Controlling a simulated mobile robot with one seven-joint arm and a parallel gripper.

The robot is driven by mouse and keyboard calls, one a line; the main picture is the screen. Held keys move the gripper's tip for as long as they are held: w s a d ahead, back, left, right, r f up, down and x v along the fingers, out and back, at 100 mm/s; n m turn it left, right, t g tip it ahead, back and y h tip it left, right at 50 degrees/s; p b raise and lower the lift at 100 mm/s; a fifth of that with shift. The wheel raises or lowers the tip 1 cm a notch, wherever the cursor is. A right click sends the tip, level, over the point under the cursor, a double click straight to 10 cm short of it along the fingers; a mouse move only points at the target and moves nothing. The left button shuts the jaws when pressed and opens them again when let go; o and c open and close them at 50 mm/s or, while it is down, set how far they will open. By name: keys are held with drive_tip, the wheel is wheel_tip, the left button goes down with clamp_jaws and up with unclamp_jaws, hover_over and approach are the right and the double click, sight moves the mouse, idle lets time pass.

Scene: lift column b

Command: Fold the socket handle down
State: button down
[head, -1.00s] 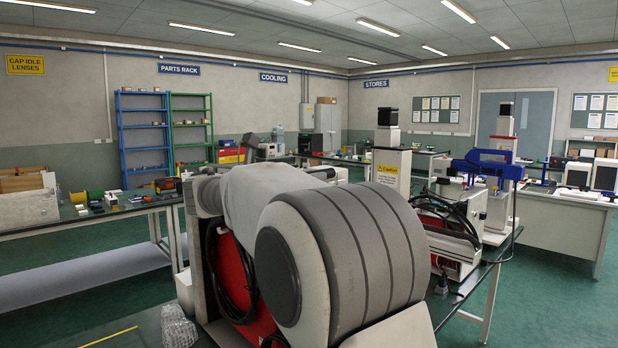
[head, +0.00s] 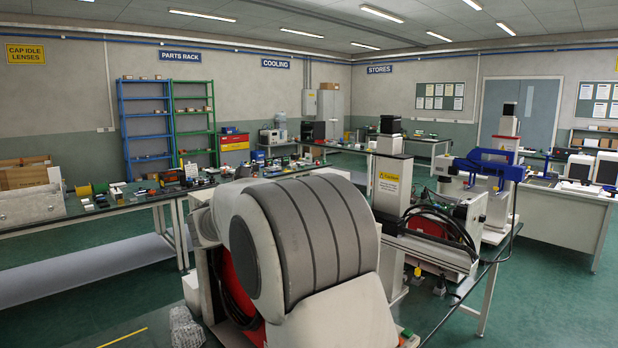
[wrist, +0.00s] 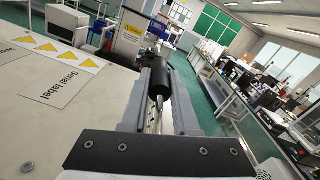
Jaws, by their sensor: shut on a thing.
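In the wrist view, a black cylinder with a bare metal rod, seemingly the socket handle (wrist: 157,79), lies between the fingers of my gripper (wrist: 163,62). The gripper is shut on it. The rod points back towards the palm. Where the handle joins its socket is hidden by the fingers. A white panel (wrist: 65,100) with yellow warning triangles and a "Serial label" lies close on the left. In the head view, my big grey and white arm link fills the lower middle and hides my gripper and the handle.
A white column (head: 392,185) with a yellow caution label stands beyond my arm. A second column with a blue clamp (head: 490,168) stands to its right. A workbench (head: 100,212) with small parts runs along the left. Green floor (head: 545,300) is open at the right.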

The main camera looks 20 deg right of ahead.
drive_tip(key=n+p, duration=0.1)
drive_tip(key=p, duration=0.2)
drive_tip(key=w+n+p, duration=0.1)
drive_tip(key=n+p, duration=0.1)
drive_tip(key=p, duration=0.2)
drive_tip(key=shift+w+a, duration=0.2)
drive_tip(key=shift+a, duration=0.1)
drive_tip(key=n+p, duration=0.1)
drive_tip(key=f+p, duration=0.1)
drive_tip(key=p, duration=0.1)
drive_tip(key=shift+w+a+n, duration=0.1)
drive_tip(key=shift+w+n, duration=0.2)
drive_tip(key=shift+n, duration=0.1)
drive_tip(key=shift+w+f+n+p, duration=0.2)
drive_tip(key=shift+n+p, duration=0.2)
drive_tip(key=shift+p, duration=0.3)
drive_tip(key=shift+f, duration=0.2)
drive_tip(key=c, duration=0.7)
unclamp_jaws()
drive_tip(key=b+v, duration=0.2)
drive_tip(key=v, duration=1.5)
drive_tip(key=shift+s+a+r, duration=0.1)
drive_tip(key=shift+a, duration=0.15)
